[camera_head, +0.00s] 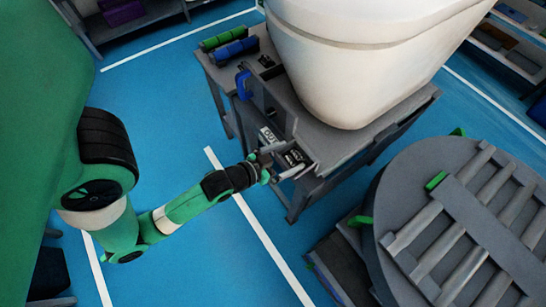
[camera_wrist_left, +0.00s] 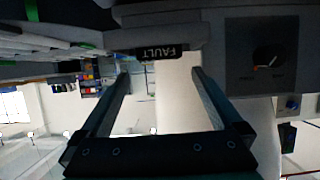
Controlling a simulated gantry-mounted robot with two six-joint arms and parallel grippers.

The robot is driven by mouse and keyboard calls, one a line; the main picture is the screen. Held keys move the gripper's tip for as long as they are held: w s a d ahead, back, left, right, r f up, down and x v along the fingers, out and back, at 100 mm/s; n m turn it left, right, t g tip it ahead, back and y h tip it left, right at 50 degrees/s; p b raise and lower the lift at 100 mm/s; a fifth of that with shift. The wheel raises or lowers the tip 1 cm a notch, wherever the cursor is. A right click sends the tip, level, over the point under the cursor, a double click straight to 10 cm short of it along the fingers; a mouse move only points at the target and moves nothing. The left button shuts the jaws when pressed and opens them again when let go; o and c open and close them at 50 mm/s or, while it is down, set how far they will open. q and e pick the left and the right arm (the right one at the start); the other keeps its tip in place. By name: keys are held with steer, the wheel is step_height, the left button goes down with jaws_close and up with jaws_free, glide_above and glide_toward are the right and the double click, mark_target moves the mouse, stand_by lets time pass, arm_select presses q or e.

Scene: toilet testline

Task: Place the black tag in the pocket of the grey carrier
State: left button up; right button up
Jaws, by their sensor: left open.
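The black tag (camera_wrist_left: 160,52) with the word FAULT shows upside down in the left wrist view, against the edge of a grey block (camera_wrist_left: 165,33) that may be the grey carrier. Whether the tag sits in a pocket cannot be told. My left gripper (camera_wrist_left: 160,74) is open, its two fingers spread to either side of the tag with a gap on both sides. In the head view my left gripper (camera_head: 282,161) is at the bench's front edge, with a black lettered piece (camera_head: 293,157) between its fingers, likely the same tag. My right gripper is not in view.
A grey panel with a knob (camera_wrist_left: 268,57) is right of the tag. A white toilet (camera_head: 360,65) stands on the grey bench (camera_head: 345,148). An upright plate and OUT sign (camera_head: 268,135) are close behind the gripper. A round slatted grey table (camera_head: 465,220) is at right.

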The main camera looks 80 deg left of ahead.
arm_select(q)
steer(key=v, duration=1)
steer(key=shift+w, duration=0.1)
